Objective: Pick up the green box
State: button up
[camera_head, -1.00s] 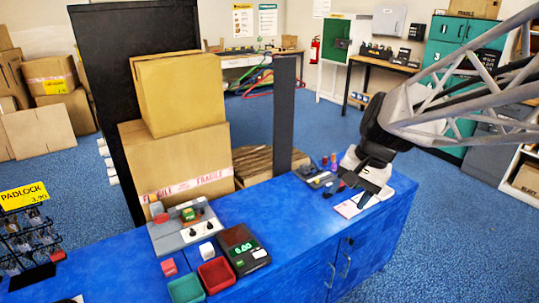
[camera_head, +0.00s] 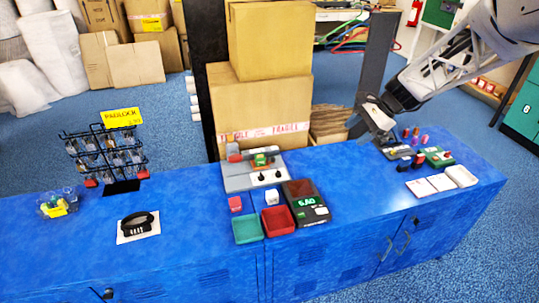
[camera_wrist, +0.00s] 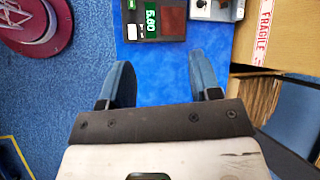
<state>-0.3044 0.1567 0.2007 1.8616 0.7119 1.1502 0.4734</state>
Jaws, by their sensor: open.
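A small open green box (camera_head: 247,230) sits on the blue counter, left of a matching red box (camera_head: 278,220). A smaller green piece (camera_head: 260,160) is on the grey device behind them, and another green item (camera_head: 440,158) lies at the right of the counter. My gripper (camera_head: 378,125) is above the counter's back right part, well right of the open green box. In the wrist view, its two fingers (camera_wrist: 163,66) are apart with nothing between them. The open green box is not visible in the wrist view.
A black scale (camera_head: 305,203) stands right of the red box. Large cartons (camera_head: 265,100) and a dark post (camera_head: 372,60) rise behind the counter. A padlock rack (camera_head: 105,155) stands at the left. The counter (camera_head: 350,190) is clear between the scale and the right-hand items.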

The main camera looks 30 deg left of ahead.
jog(key=w+a+f+m+g+y, duration=0.1)
jog(key=w+a+f, duration=0.35)
jog(key=a, duration=0.35)
jog(key=w+a+f+m+g+y, duration=0.1)
jog(key=w+a+f, duration=0.2)
jog(key=a+f, duration=0.35)
jog(key=m+g+y, duration=0.2)
jog(key=m, duration=0.1)
send_near(261, 156)
jog(key=shift+s+r, duration=0.15)
jog(key=shift+s, duration=0.2)
jog(key=shift+a+f, duration=0.35)
jog(key=shift+x, duration=1.25)
jog(key=shift+a, duration=0.1)
jog(key=shift+x, duration=2.5)
